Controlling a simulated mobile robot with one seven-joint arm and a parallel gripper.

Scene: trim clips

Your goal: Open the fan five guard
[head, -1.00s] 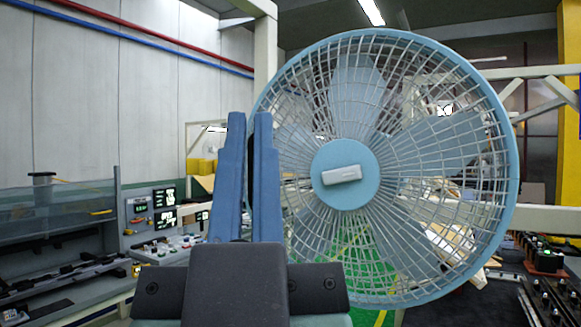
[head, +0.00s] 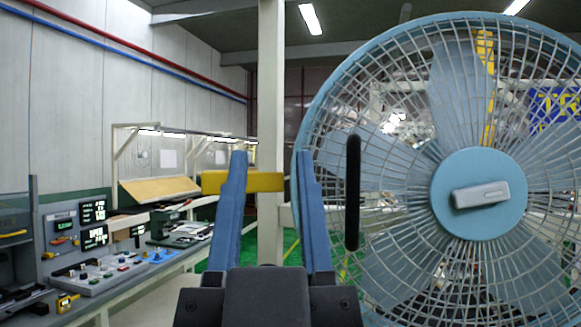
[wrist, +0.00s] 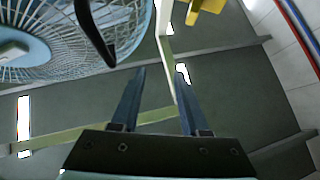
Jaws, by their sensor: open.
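The fan guard (head: 325,110) is a round wire cage with a light blue rim, filling the right of the head view. Its blue hub (head: 480,222) carries a pale grey raised bar. A black upright handle (head: 352,192) stands at the guard's left side; it also shows in the wrist view (wrist: 93,33). My gripper (head: 271,158) is open and empty, left of the handle, its right finger near the guard's left edge. In the wrist view, my gripper (wrist: 161,72) points up between the guard and a yellow piece (wrist: 205,5). No contact with the handle shows.
A yellow bar (head: 265,182) lies behind my left finger; what it is fixed to is unclear. A cream post (head: 271,80) rises behind my gripper. A workbench (head: 110,275) with devices and screens runs along the left. Green floor (head: 292,245) shows beyond.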

